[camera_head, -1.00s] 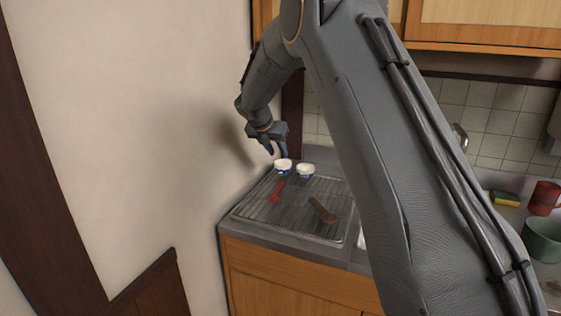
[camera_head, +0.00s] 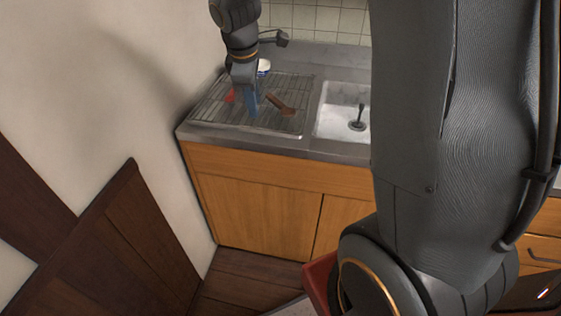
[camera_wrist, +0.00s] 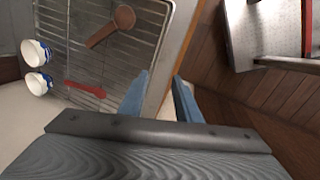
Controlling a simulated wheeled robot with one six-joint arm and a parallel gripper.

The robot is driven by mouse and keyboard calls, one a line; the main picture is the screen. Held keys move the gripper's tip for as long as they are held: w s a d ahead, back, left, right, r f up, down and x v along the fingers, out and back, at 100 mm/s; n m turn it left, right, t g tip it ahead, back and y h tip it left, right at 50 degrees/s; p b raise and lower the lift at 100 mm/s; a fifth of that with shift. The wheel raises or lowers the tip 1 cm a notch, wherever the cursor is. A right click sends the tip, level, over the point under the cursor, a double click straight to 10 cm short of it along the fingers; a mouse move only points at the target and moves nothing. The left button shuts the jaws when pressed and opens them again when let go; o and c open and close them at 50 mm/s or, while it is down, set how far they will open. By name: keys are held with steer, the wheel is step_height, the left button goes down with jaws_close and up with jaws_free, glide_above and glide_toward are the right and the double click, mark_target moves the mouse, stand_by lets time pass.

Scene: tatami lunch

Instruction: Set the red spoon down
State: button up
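The red spoon (camera_head: 231,96) lies on the wire drying rack (camera_head: 207,111) at the left of the counter. It shows whole in the wrist view (camera_wrist: 85,88), flat on the rack near the two cups. My gripper (camera_head: 252,113) hangs over the front part of the rack in the head view, to the right of the spoon. In the wrist view my gripper (camera_wrist: 161,76) has its two blue fingers apart with nothing between them. The spoon lies left of the fingers there, clear of them.
A brown wooden utensil (camera_wrist: 111,26) lies on the rack. Two blue-and-white cups (camera_wrist: 37,53) (camera_wrist: 38,83) stand at the rack's far side. The sink (camera_head: 340,112) is right of the rack. The wall (camera_head: 110,75) is close on the left.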

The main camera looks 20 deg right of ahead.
steer(key=s+f+m+g+y, duration=0.1)
steer(key=s+f+m, duration=0.1)
steer(key=s+m, duration=0.4)
steer(key=s+f+m, duration=0.3)
steer(key=s+m, duration=0.3)
steer(key=s, duration=0.8)
steer(key=shift+a+m+g+y, duration=0.3)
steer(key=shift+a+g+y, duration=0.1)
